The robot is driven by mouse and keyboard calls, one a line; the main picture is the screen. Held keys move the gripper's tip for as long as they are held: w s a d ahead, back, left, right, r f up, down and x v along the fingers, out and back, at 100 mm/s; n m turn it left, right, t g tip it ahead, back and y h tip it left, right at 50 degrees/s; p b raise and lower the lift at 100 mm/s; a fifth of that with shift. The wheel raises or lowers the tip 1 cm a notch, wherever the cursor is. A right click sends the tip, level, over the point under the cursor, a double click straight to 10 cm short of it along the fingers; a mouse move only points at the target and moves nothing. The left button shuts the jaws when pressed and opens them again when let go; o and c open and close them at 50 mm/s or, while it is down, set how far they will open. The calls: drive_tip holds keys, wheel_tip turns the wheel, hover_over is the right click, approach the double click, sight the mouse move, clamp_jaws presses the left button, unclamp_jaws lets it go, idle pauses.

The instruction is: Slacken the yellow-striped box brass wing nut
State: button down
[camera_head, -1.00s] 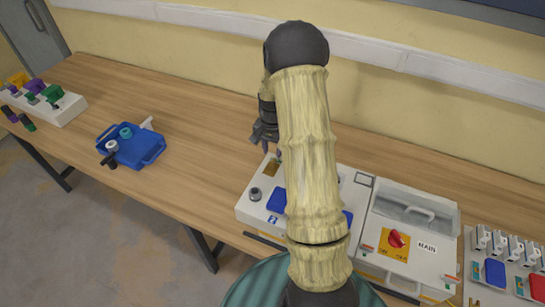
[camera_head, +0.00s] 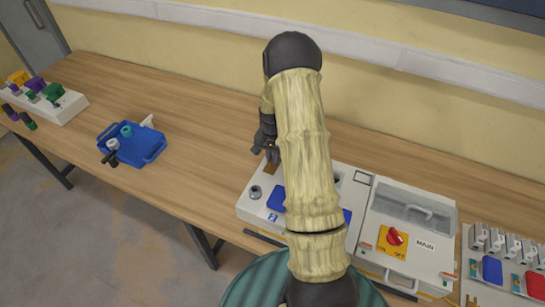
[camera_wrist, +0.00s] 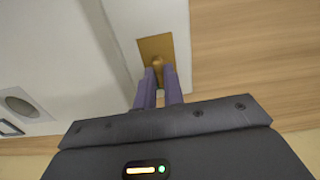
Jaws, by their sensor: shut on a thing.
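A white socket box (camera_head: 252,205) with blue covers stands on the bench, partly hidden behind my arm. No yellow stripe on it can be made out. A brass plate (camera_head: 270,169) lies at its back left corner, and it also shows in the wrist view (camera_wrist: 153,43). A small brass wing nut (camera_wrist: 158,62) stands on that plate. My gripper (camera_wrist: 160,74) is shut on the wing nut, with a purple-grey finger on each side. In the head view my gripper (camera_head: 268,155) is low at the plate, and the nut itself is hidden.
Right of the box stands a box with a clear lid and a red MAIN switch (camera_head: 396,238), then a panel of grey breakers (camera_head: 499,243). A blue tray (camera_head: 148,149) and a white rack (camera_head: 62,108) are at left. The wooden bench between is clear.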

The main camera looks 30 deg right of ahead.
drive_tip(key=shift+n, duration=0.5)
drive_tip(key=n+b, duration=0.1)
drive_tip(key=n, duration=0.2)
drive_tip(key=shift+n, duration=0.3)
drive_tip(key=n, duration=0.4)
drive_tip(key=shift+n, duration=0.3)
drive_tip(key=n, duration=0.4)
drive_tip(key=shift+r, duration=0.1)
drive_tip(key=shift+n+p, duration=0.4)
drive_tip(key=shift+n, duration=1.8)
drive_tip(key=c, duration=1.5)
unclamp_jaws()
